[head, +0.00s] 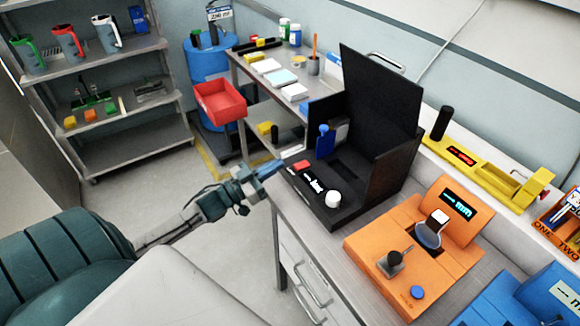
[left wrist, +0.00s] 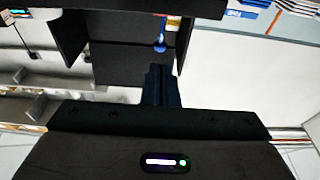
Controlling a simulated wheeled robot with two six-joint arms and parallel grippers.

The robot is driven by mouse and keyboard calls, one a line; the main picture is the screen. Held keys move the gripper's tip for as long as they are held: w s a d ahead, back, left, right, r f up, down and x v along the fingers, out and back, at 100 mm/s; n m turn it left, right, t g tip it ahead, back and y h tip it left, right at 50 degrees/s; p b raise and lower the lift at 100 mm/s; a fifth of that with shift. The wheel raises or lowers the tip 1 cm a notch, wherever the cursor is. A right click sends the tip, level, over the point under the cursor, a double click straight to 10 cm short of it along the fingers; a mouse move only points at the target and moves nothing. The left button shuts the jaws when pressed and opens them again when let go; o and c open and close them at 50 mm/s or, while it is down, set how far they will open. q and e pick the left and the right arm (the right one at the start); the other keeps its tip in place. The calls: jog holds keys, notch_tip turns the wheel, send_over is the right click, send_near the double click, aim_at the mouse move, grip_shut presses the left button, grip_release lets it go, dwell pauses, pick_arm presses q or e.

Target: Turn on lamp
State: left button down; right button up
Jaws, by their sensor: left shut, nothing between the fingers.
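A black device (head: 345,208) with a tall raised back panel stands on the bench. Its front carries a red switch-like part (head: 301,165), a small lit label (head: 313,185) and a white knob (head: 333,199). A blue part (head: 325,142) stands upright inside it. No thing is plainly marked as the lamp. My left gripper (head: 277,166) is shut and empty, at the left front edge of the black device, close to the red part; I cannot tell whether it touches. In the left wrist view its closed fingers (left wrist: 162,84) point toward black panels and the blue part (left wrist: 160,44).
An orange device (head: 420,250) with a lit display sits right of the black one, and a yellow device (head: 470,165) is behind it. A blue device (head: 530,300) is at the lower right. A red bin (head: 220,103) and shelves (head: 130,145) stand left. Floor left of the bench is clear.

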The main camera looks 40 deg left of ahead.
aim_at(290, 172)
pick_arm(q)
jog(key=p+x, duration=0.2)
jog(key=x, duration=0.4)
jog(key=shift+a+r, duration=0.1)
jog(key=shift+r, duration=0.05)
jog(key=f, duration=0.2)
jog(key=shift+s+f+p, duration=0.25)
jog(key=shift+f+p, duration=0.05)
jog(key=shift+f, duration=0.1)
jog(key=shift+a+f, duration=0.1)
jog(key=shift+f, duration=0.7)
jog(key=shift+s+f, duration=0.1)
